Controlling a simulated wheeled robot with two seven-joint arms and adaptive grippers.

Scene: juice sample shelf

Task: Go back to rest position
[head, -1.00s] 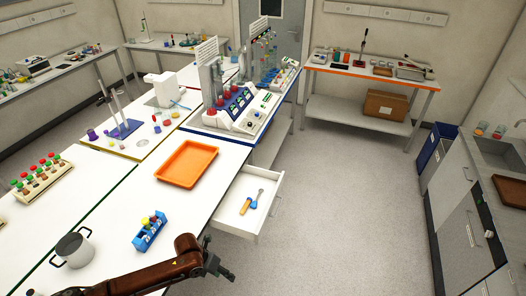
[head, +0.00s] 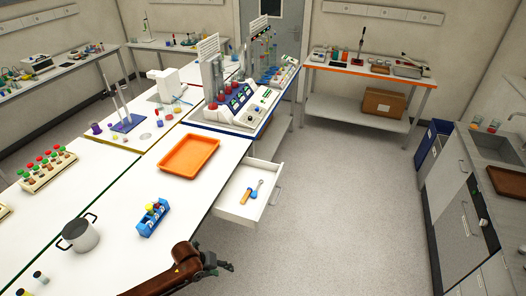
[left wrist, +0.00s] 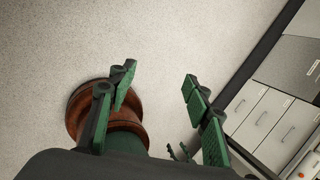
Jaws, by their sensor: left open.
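My left gripper (head: 222,266) is at the lower middle of the head view, beside the right edge of the white table (head: 105,190) and over the floor. In the left wrist view its green-padded fingers (left wrist: 160,90) stand wide apart with nothing between them but floor behind. A brown rounded part of my own body shows behind the left finger. My right gripper is in neither current view.
An orange tray (head: 163,157), a blue rack of vials (head: 140,233) and a grey pot (head: 92,240) stand on the table. An open drawer (head: 234,211) with two tools juts out at its right. The floor (head: 340,200) right of it is clear. A sink counter (head: 460,160) stands at far right.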

